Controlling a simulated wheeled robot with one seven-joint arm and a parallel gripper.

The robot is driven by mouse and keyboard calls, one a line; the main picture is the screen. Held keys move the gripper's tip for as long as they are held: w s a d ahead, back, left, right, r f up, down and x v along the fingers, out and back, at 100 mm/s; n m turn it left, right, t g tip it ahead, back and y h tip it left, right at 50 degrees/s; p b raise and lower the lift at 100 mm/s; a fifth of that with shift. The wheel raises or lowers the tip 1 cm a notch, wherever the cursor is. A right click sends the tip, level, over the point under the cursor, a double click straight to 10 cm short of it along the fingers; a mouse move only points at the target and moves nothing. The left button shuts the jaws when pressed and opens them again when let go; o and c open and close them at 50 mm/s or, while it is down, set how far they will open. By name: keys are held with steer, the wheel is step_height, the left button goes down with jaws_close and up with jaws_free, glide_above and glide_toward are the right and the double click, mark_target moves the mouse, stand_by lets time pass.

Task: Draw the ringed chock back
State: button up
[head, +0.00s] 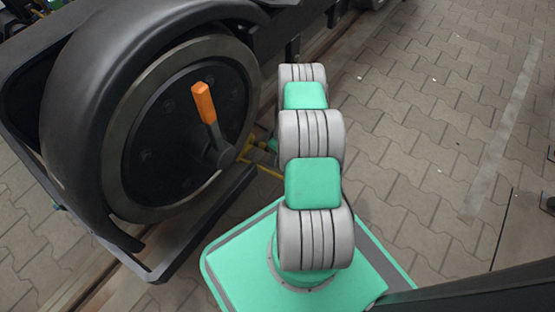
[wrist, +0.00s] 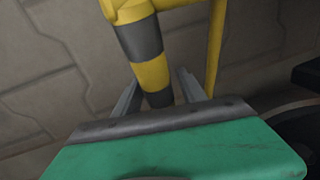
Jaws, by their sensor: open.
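In the wrist view a bar with yellow and black bands (wrist: 143,40) runs down between the two grey fingers of my gripper (wrist: 158,86). The fingers stand apart, one on each side of the bar, and I see no clear grip on it. A thin yellow rod (wrist: 214,45) rises to the right and seems to join the bar at the top. In the head view, yellow parts (head: 268,173) show low beside the wheel, partly hidden by my arm. I cannot make out the chock's body or which part is its ring.
A large dark wheel (head: 187,130) with an orange-handled lever (head: 205,103) stands at the left under a black fender (head: 75,120). A dark frame bar (head: 205,230) runs below it. Paving (head: 430,130) lies open at the right. A dark round shape (wrist: 300,125) is at the wrist view's right edge.

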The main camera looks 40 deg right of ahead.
steer(key=shift+c, duration=0.6)
jaws_close()
stand_by(0.8)
